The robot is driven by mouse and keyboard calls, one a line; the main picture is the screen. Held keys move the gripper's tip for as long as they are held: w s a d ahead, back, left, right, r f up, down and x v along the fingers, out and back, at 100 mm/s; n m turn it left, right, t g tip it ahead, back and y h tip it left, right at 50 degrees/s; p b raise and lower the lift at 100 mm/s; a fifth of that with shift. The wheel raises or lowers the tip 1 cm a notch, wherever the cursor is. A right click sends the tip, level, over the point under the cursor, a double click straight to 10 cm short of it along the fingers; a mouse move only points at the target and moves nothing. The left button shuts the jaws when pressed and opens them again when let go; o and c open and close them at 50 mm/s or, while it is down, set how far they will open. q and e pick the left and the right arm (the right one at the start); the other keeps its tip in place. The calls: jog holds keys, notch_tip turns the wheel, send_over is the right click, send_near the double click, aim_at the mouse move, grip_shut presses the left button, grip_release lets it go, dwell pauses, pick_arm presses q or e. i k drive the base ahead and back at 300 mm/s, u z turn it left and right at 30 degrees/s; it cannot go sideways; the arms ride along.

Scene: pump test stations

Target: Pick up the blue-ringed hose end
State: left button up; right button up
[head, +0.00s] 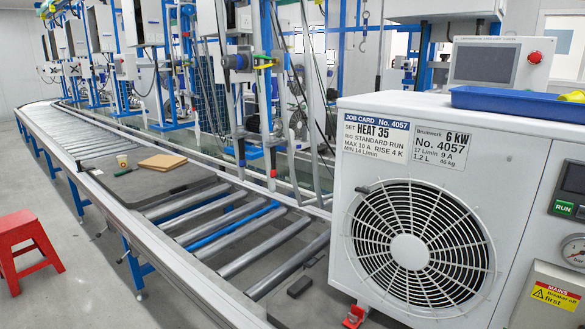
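Two grey hoses hang down side by side behind the roller conveyor, left of the heat pump unit. The left hose has a small blue band at its lower end (242,162); it is small in the view. The right hose has a red band at its lower end (273,173). Both ends hang free just above the conveyor's far side, apart from each other. Neither of my grippers shows in the head view.
The white heat pump unit (392,163) with a fan grille stands at the right. A blue tray (520,104) lies on top. The roller conveyor (213,213) runs back left, with a brown board (162,161) and a cup (122,161). A red stool (22,240) stands at left.

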aim_at(240, 130)
jog(key=u, duration=0.3)
jog(key=k, duration=0.6)
jog(key=u, duration=0.8)
jog(key=i, duration=1.15)
jog(key=u, duration=0.4)
